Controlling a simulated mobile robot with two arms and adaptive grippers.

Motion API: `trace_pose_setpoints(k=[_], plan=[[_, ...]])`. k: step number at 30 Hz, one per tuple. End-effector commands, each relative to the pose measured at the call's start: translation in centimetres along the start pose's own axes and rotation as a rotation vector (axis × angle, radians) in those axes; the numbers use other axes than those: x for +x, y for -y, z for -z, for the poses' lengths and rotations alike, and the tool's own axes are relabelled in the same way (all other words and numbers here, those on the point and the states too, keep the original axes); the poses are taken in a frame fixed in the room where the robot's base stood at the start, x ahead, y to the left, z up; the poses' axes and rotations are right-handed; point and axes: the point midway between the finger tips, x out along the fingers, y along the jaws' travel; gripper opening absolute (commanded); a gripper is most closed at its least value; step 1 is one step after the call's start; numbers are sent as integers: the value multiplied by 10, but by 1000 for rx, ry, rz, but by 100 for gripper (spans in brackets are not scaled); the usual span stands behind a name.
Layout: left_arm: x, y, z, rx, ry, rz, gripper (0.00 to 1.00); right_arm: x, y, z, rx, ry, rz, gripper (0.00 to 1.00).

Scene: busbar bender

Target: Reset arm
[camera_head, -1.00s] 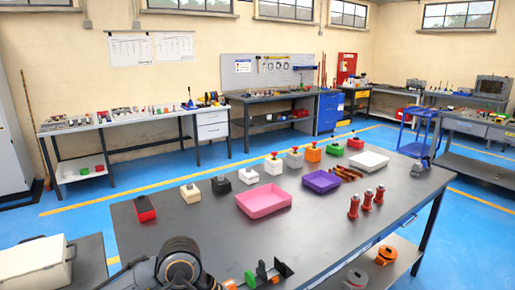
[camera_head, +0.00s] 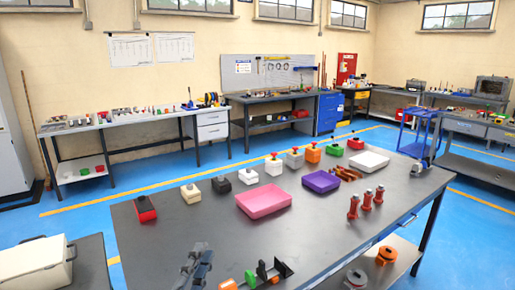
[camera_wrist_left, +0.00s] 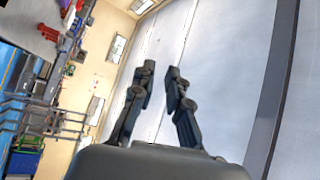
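My left gripper (camera_head: 196,262) shows at the bottom edge of the head view, over the front left part of the dark workbench (camera_head: 325,235). Its two dark fingers also show in the left wrist view (camera_wrist_left: 157,85), spread apart with nothing between them, against a pale wall or panel. The left gripper is open and empty. The rest of my left arm is out of the head view. My right gripper is in neither view.
The bench holds a pink tray (camera_head: 264,201), a purple tray (camera_head: 321,181), a white tray (camera_head: 369,161), several button boxes and red insulators (camera_head: 366,200). Black brackets (camera_head: 274,269) stand right of my left gripper. A white case (camera_head: 35,265) sits at left.

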Motion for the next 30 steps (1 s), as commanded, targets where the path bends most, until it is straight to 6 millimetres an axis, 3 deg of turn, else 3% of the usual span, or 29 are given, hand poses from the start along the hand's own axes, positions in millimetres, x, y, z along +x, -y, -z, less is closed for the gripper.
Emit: trace_pose_setpoints(k=[1, 3, 6, 9, 15, 21, 22, 30], plan=[[-15, -22, -28, -115, 125, -84, 15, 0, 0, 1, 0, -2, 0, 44], [-42, -53, -64, -274, 302, -197, 15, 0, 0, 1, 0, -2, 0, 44], [-92, -97, -100, -473, 546, -351, 15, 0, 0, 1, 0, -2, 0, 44], [-148, -134, -119, -634, 766, -484, 15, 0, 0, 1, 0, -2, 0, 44], [-242, -175, -123, -837, 1095, -680, 15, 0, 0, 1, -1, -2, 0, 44], [-320, -191, -110, -960, 1355, -830, 15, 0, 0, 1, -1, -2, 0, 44], [-332, -192, -107, -975, 1392, -852, 15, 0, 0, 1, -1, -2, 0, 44], [-336, -268, -136, -961, 1413, -877, 15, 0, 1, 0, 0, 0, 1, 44]])
